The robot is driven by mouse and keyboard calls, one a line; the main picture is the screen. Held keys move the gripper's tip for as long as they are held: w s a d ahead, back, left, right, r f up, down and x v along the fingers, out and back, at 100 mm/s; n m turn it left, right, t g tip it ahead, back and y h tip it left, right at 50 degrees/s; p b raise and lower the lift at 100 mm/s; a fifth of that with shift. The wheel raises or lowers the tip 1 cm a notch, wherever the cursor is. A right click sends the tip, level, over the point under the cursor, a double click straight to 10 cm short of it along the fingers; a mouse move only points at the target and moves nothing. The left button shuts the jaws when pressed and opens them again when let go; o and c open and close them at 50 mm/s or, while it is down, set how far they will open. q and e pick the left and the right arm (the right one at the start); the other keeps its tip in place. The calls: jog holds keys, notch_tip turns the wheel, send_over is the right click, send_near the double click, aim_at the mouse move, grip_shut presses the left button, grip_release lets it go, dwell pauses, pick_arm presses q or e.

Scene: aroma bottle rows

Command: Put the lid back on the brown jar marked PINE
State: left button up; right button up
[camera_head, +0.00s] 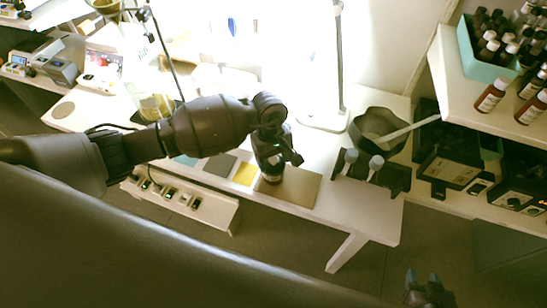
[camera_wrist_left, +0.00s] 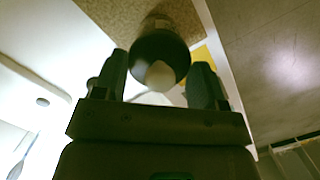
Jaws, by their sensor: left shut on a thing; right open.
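My left gripper (camera_head: 274,162) reaches down over the tan board (camera_head: 302,188) near the table's front edge. In the left wrist view its fingers (camera_wrist_left: 160,82) stand apart on either side of a dark round thing (camera_wrist_left: 142,62), which looks like the lid, with a pale round spot or knob (camera_wrist_left: 160,76). A dark brownish body, seemingly the jar (camera_wrist_left: 165,20), shows behind it on the board. In the head view the jar (camera_head: 272,178) is mostly hidden under the gripper. The PINE marking cannot be read. My right gripper (camera_head: 428,288) is open and empty at the lower right, away from the table.
Yellow (camera_head: 245,174) and grey (camera_head: 219,167) squares lie left of the board. A black rack (camera_head: 370,174) and a dark bowl (camera_head: 366,126) with a pale spatula stand to the right. A lamp stand (camera_head: 325,119) is behind. A shelf holds a teal box (camera_head: 482,62) of bottles.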

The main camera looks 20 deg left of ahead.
pick_arm(q)
jog(key=shift+f+b, duration=0.2)
jog(key=shift+b, duration=0.2)
dwell(1.4)
jog(key=o, duration=1.1)
jog(key=shift+r, duration=0.2)
jog(key=shift+r+p, duration=1.65)
jog(key=shift+r, duration=1.75)
grip_shut()
